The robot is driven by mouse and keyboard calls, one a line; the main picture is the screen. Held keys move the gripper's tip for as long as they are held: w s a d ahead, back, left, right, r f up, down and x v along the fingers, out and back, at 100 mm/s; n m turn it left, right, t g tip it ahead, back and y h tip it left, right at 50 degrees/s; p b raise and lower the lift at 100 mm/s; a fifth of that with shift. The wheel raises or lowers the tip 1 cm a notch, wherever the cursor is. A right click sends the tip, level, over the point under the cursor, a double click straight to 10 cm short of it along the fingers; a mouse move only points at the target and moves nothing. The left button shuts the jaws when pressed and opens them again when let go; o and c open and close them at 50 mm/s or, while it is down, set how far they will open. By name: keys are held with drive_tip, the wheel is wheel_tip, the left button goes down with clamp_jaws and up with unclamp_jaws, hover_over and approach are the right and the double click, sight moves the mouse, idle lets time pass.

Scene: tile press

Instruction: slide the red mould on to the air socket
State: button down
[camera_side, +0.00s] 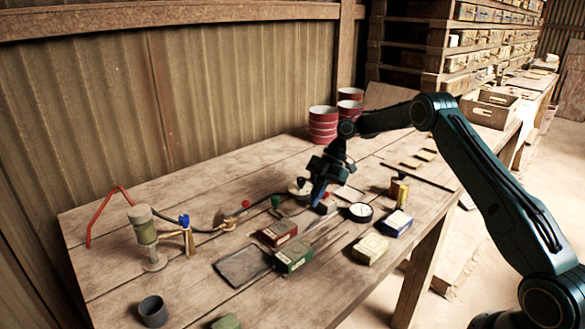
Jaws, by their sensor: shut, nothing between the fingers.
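My gripper (318,200) is shut and empty, pointing down low over the middle of the wooden table. A small reddish block (327,206) sits right beside its fingertips; I cannot tell whether they touch. A dark red block (278,233) lies nearer the camera, to the left of my gripper, beside a green block (295,257). I cannot tell for sure which red piece is the mould. A pale round fitting (299,187) stands just behind and left of my fingers, partly hidden. The air socket cannot be made out with certainty.
A hose (230,224) runs from a green cylinder on a stand (144,230) toward the middle. A dark flat plate (243,266) lies in front. Red tins (323,125) stand behind.

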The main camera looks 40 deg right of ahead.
drive_tip(key=shift+r, duration=0.65)
drive_tip(key=s+a+r+m+t+h, duration=0.1)
drive_tip(key=s+a+r+m+h, duration=0.2)
drive_tip(key=r, duration=0.8)
drive_tip(key=s+a+r+m+t, duration=0.1)
drive_tip(key=s+a+r+m, duration=0.2)
drive_tip(key=s, duration=0.4)
drive_tip(key=s+a+r+m+t+h, duration=0.1)
drive_tip(key=s+a+r+m, duration=0.3)
drive_tip(key=s+r, duration=0.3)
drive_tip(key=shift+s+r+m+h, duration=0.3)
drive_tip(key=shift+r+m, duration=0.1)
drive_tip(key=shift+r, duration=0.25)
drive_tip(key=w+a+f+n+g+h, duration=0.1)
drive_tip(key=w+a+f+n, duration=0.4)
drive_tip(key=w+f, duration=0.3)
drive_tip(key=w+a+f+n+g+h, duration=0.1)
drive_tip(key=w+a+f+n+g, duration=0.1)
drive_tip(key=w+a+f+n, duration=0.4)
drive_tip(key=w+a+f, duration=0.1)
drive_tip(key=w+f, duration=0.1)
drive_tip(key=w, duration=0.2)
drive_tip(key=shift+a+f+h, duration=0.3)
drive_tip(key=shift+a+f, duration=0.05)
